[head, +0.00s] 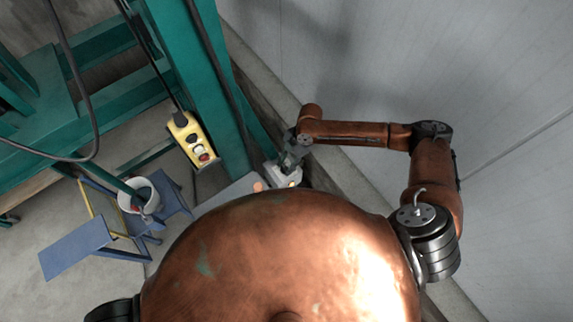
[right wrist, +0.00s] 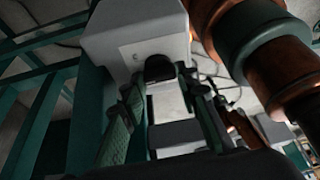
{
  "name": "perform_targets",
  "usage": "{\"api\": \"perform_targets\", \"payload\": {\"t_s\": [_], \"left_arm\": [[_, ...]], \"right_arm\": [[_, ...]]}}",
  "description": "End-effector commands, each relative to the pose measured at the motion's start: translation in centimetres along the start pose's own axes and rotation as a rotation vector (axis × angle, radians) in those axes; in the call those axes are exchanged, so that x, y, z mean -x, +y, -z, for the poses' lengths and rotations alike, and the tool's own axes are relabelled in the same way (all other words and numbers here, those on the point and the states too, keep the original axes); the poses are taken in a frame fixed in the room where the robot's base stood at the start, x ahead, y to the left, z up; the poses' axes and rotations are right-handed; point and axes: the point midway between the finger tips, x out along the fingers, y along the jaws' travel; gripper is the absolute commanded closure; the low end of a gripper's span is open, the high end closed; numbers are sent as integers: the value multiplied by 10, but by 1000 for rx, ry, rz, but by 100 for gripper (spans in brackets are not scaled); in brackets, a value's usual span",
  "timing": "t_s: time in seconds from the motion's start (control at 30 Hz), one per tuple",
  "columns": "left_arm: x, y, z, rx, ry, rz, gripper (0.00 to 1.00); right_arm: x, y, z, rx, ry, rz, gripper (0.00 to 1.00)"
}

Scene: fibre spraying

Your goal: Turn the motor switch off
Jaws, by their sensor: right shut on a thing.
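The motor switch (right wrist: 158,68) is a dark knob on the face of a light grey box (right wrist: 130,30) in the right wrist view. My right gripper (right wrist: 160,85) has its fingers on both sides of the knob and is shut on it. In the head view the grey switch box (head: 288,180) sits low beside the green post, and my right gripper (head: 287,163) reaches down to it. The gripper and my body partly hide the box there. The knob's exact turn angle is hard to tell. My left gripper is not in view.
A yellow pendant control box (head: 193,140) with buttons hangs left of the green post (head: 215,90). A white bucket (head: 138,195) stands by a blue step stand (head: 75,248) at the left. A grey wall (head: 480,70) bounds the right side.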

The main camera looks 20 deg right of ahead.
Motion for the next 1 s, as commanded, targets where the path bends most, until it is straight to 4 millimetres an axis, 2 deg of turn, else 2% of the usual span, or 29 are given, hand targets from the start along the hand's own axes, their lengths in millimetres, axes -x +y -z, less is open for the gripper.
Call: {"api": "perform_targets", "payload": {"t_s": [0.5, 1.0], "left_arm": [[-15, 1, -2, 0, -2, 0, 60], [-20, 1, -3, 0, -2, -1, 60]], "right_arm": [[0, 4, 1, 395, 0, 159, 96], [0, 5, 1, 532, -1, 216, 96]]}}
